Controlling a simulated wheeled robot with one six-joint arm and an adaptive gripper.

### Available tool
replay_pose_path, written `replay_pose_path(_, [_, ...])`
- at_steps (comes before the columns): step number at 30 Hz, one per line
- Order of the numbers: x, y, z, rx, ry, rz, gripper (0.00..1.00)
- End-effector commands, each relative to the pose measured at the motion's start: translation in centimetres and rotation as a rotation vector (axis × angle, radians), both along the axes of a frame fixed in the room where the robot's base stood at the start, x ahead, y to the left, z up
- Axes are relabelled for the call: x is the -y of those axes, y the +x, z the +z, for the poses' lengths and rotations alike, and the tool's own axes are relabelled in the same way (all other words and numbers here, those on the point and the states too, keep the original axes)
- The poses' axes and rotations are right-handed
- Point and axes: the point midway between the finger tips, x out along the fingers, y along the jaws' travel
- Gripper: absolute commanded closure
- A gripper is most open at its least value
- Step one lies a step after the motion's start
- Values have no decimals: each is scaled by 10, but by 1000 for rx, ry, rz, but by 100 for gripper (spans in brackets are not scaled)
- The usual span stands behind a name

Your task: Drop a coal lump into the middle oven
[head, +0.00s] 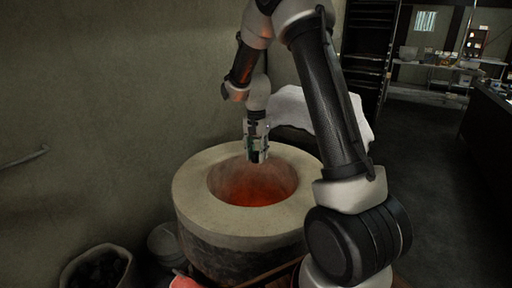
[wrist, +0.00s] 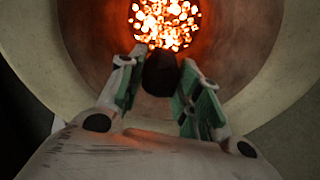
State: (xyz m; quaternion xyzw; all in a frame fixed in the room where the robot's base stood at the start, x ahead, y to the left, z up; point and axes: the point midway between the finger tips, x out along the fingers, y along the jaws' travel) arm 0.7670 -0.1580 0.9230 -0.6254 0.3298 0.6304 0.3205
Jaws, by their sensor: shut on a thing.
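The round barrel oven (head: 205,199) stands in the middle of the head view, with a thick pale rim and an open mouth glowing red inside. My gripper (head: 257,157) points down over the mouth, near its far edge. In the wrist view my gripper (wrist: 160,82) is shut on a dark coal lump (wrist: 160,73), held between its green-padded fingers. Beyond the lump, glowing embers (wrist: 165,20) lie at the bottom of the oven. The lump is hard to make out in the head view.
A container of dark lumps (head: 97,270) stands at the lower left. A rounded grey object (head: 165,242) sits beside the oven. A white cloth-like shape (head: 292,106) is behind it. Shelves (head: 370,50) stand at the back, with open floor (head: 430,180) at right.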

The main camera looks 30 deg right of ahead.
Motion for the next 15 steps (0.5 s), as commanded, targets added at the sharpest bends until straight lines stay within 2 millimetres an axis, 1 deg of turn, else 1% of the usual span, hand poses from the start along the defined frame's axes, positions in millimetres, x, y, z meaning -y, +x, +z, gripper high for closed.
replay_pose_path(1, [0, -1, -7, -3, 0, 1, 88])
replay_pose_path(6, [0, 0, -22, -1, 0, 2, 88])
replay_pose_path(10, [0, 0, -27, 1, 0, 2, 88])
replay_pose_path(15, [0, 1, -28, 1, 0, 3, 88])
